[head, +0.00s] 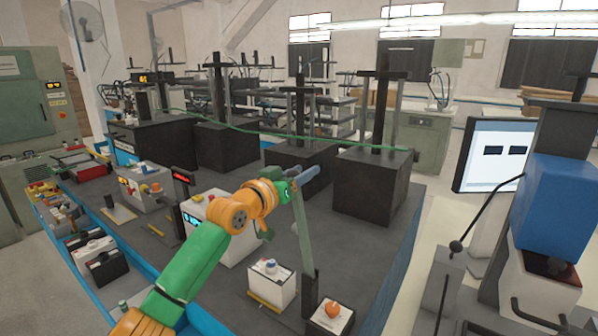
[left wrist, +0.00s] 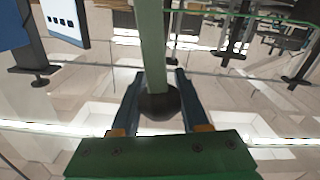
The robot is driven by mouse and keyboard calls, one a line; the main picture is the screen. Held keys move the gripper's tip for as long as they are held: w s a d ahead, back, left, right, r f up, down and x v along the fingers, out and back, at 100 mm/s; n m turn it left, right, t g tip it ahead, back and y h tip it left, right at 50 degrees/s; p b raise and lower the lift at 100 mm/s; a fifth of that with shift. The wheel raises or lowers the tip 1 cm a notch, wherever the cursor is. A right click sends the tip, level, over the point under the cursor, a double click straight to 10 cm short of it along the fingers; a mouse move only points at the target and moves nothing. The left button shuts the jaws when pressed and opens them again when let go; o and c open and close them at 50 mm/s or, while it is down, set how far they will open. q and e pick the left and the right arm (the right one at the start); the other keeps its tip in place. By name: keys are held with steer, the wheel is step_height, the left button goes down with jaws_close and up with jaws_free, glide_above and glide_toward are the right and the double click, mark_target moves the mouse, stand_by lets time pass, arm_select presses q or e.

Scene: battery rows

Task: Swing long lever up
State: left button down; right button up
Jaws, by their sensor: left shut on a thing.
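The long lever (head: 303,237) is a grey-green flat bar near the front right of the dark bench. It stands nearly upright, its lower end at a dark post beside a small box with an orange-red button. My left gripper (head: 308,181) is at the lever's upper end, reaching in from the left. In the left wrist view, the lever (left wrist: 152,42) runs between the two dark fingers of my left gripper (left wrist: 160,82). A dark round knob (left wrist: 159,104) sits between them, and the gripper is shut on the lever at this end. My right gripper does not show.
A white box with a blue-topped button (head: 271,283) stands left of the lever's foot. Large black blocks with posts (head: 371,185) stand behind it. A monitor (head: 495,155) and a blue-and-black machine (head: 555,205) are at the right. A green cable (head: 250,130) crosses behind.

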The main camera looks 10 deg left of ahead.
arm_select(q)
steer(key=shift+d+f, duration=0.2)
stand_by(0.4)
steer(key=c, duration=0.5)
jaws_free()
steer(key=shift+s, duration=0.1)
steer(key=shift+o, duration=0.5)
steer(key=shift+d+r, duration=0.15)
steer(key=shift+d, duration=0.1)
steer(key=shift+s, duration=0.1)
steer(key=b+v, duration=0.3)
steer(key=v, duration=0.4)
steer(key=shift+b, duration=0.35)
